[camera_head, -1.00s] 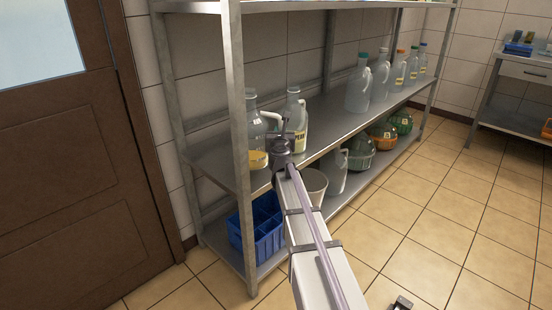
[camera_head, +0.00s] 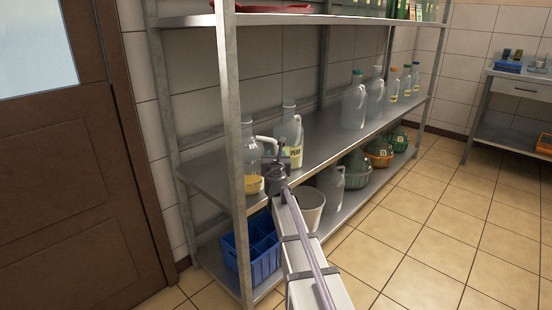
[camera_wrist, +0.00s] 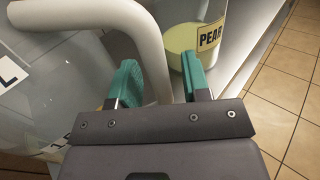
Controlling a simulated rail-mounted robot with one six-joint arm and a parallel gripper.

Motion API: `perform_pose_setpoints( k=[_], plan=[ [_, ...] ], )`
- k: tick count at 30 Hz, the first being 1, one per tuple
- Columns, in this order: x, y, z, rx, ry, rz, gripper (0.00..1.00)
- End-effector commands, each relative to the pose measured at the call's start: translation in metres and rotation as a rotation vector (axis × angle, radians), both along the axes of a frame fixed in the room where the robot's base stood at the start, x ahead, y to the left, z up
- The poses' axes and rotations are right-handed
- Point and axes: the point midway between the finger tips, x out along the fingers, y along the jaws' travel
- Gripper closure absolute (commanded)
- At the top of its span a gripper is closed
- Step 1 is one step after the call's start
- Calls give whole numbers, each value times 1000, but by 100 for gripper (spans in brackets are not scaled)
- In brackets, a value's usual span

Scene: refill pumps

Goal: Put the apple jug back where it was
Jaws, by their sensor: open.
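A clear jug (camera_head: 250,158) with a little yellow content at its bottom stands at the near left end of the middle shelf (camera_head: 325,130), partly behind the front post. It seems to be the apple jug, but its label cannot be read whole. Its white handle (camera_wrist: 150,45) shows in the wrist view. My gripper (camera_wrist: 162,80) is open, with one teal finger on each side of this handle. In the head view my gripper (camera_head: 278,172) is at the jug's right side. The pear jug (camera_head: 289,135) stands just behind and to the right, close to my right finger.
The front post (camera_head: 233,150) is close on the left. More jugs (camera_head: 354,102) stand further along the shelf. Below are a blue crate (camera_head: 264,256), a white bucket (camera_head: 310,208), a jug (camera_head: 331,188) and several baskets (camera_head: 380,158). The tiled floor (camera_head: 430,230) at right is clear.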

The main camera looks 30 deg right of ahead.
Motion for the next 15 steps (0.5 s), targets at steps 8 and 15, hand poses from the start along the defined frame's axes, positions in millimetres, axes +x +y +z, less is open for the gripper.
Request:
perform_pose_setpoints(
  k=[8,15],
  plan=[
    [-3,2,4,0,0,0,56],
    [-52,25,3,0,0,0,56]
  ],
)
